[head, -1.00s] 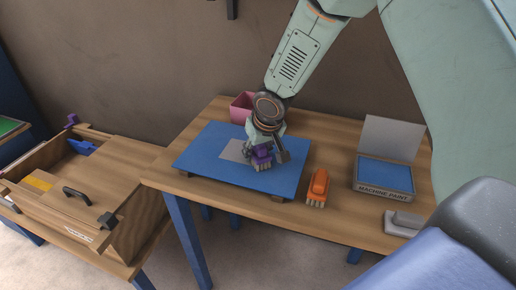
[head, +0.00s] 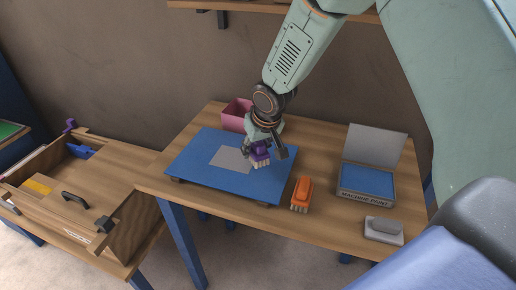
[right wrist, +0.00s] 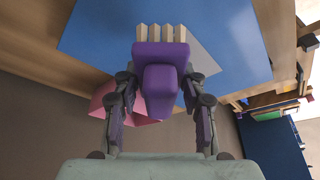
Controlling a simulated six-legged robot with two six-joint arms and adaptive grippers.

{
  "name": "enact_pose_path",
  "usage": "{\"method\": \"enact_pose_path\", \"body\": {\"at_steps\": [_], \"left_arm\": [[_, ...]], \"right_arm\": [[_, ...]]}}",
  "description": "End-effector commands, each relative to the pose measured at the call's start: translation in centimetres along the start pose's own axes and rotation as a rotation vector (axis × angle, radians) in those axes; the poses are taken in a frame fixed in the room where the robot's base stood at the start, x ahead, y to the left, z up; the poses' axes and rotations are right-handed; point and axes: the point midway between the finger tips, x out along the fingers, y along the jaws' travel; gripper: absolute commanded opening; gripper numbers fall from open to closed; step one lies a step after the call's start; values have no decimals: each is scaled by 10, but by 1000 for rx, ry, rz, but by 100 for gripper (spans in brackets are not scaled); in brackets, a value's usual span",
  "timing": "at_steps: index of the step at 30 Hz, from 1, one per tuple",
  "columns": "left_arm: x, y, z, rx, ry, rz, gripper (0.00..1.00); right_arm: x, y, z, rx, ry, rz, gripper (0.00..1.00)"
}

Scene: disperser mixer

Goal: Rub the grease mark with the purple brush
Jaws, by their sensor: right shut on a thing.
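The purple brush (head: 260,153), with pale bristles, is in my right gripper (head: 267,146), which is shut on it. In the right wrist view the brush (right wrist: 160,70) sits between the two fingers, bristles at the far end. In the head view the brush shows over the right part of the blue board (head: 195,150), just right of a flat grey patch (head: 230,158). I cannot tell whether the bristles touch the board. No separate grease mark can be made out; the grey patch may bear it or be it. My left gripper is not in view.
An orange brush (head: 302,192) stands right of the board. A machine paint box (head: 366,182) with raised lid and a grey block-like tool (head: 383,231) are further right. A pink bin (head: 236,115) stands behind. A wooden drawer unit (head: 125,175) is at left.

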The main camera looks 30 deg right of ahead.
Motion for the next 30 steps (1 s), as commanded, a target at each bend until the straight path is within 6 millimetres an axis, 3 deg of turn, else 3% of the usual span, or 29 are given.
{"method": "enact_pose_path", "body": {"at_steps": [3, 12, 30], "left_arm": [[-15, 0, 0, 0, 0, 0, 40], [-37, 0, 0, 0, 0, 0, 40], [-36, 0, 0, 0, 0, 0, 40]], "right_arm": [[-15, 0, -7, 0, 1, 0, 12], [-36, 0, -15, 0, 1, 0, 12], [-35, 0, -14, 1, 1, 0, 12]]}}
